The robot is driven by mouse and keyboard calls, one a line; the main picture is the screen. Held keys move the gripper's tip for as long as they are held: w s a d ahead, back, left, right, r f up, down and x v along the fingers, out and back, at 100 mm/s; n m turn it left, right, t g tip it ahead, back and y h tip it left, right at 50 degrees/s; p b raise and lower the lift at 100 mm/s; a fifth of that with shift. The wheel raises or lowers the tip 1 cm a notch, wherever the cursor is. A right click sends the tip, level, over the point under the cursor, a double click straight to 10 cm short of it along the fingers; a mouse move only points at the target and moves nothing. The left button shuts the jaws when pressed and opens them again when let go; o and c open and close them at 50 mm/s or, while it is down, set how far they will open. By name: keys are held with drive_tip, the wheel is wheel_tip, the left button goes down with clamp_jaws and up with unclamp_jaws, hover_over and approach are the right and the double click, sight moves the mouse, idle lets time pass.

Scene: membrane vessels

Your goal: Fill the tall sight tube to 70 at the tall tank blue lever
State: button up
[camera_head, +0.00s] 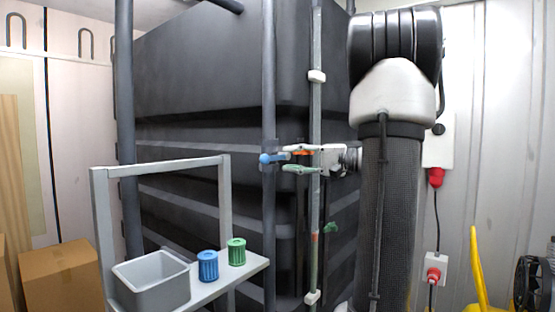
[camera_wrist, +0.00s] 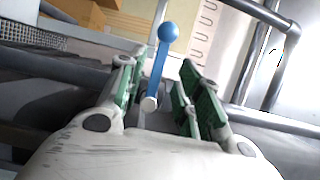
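The blue lever (camera_head: 267,158) shows its round knob at the front of the dark tall tank (camera_head: 200,90). In the wrist view the lever (camera_wrist: 163,55) rises between my fingers, its knob beyond the tips. My gripper (camera_head: 287,160) is open, one finger above and one below the lever's line. In the wrist view my gripper (camera_wrist: 155,85) has green pads on both sides of the stem, with a gap at least on the right.
A green handle (camera_head: 331,228) sits low beside the tube. A grey pipe (camera_head: 268,80) runs upright left of it. A shelf (camera_head: 250,267) at lower left carries a grey bin (camera_head: 152,282), a blue cup (camera_head: 208,266) and a green cup (camera_head: 237,252).

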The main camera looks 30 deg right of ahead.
sight(275, 159)
drive_tip(key=x, duration=0.5)
drive_tip(key=shift+w+a, duration=0.2)
drive_tip(key=shift+a, duration=0.1)
clamp_jaws()
